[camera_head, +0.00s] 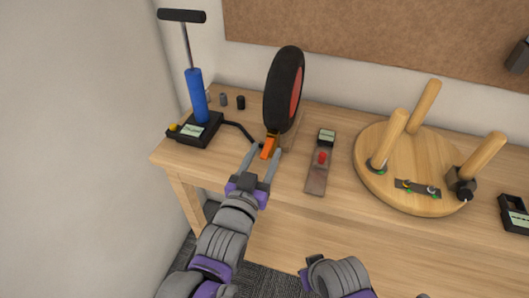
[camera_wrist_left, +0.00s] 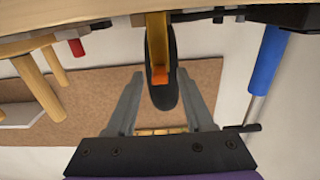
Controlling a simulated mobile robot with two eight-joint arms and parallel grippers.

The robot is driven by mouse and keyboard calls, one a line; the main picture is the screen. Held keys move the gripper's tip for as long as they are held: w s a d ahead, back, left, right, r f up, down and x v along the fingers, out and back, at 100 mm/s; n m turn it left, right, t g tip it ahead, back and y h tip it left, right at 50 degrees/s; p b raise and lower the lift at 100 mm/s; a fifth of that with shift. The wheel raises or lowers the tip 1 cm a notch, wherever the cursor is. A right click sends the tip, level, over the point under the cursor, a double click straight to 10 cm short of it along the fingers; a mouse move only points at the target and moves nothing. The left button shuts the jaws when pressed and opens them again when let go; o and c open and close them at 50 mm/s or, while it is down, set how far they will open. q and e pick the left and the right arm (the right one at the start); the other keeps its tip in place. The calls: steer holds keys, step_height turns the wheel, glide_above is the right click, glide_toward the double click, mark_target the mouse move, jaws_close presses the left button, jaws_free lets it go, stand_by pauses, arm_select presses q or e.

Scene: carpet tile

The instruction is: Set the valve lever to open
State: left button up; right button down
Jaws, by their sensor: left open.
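A small orange lever (camera_head: 268,148) shows at the foot of the upright black wheel with a red side (camera_head: 285,88). I take it for the valve lever, but I cannot tell its setting. My left gripper (camera_head: 265,153) is open, with one finger on each side of the lever in the head view. In the left wrist view, the orange piece (camera_wrist_left: 160,78) shows in front of the dark wheel (camera_wrist_left: 165,98), midway between the open fingers (camera_wrist_left: 160,82). I see no clear contact. My right gripper is out of view; only part of my right arm shows.
A blue hand pump (camera_head: 197,95) stands left on the wooden table (camera_head: 330,225), its black hose running toward the wheel. A narrow block with a red knob (camera_head: 322,158) lies right of the wheel. An upturned round stool (camera_head: 405,150) is farther right. The front of the table is clear.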

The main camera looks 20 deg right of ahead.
arm_select(q)
steer(key=shift+w+d, duration=0.35)
steer(key=shift+w, duration=0.15)
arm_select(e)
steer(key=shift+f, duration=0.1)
arm_select(q)
jaws_close()
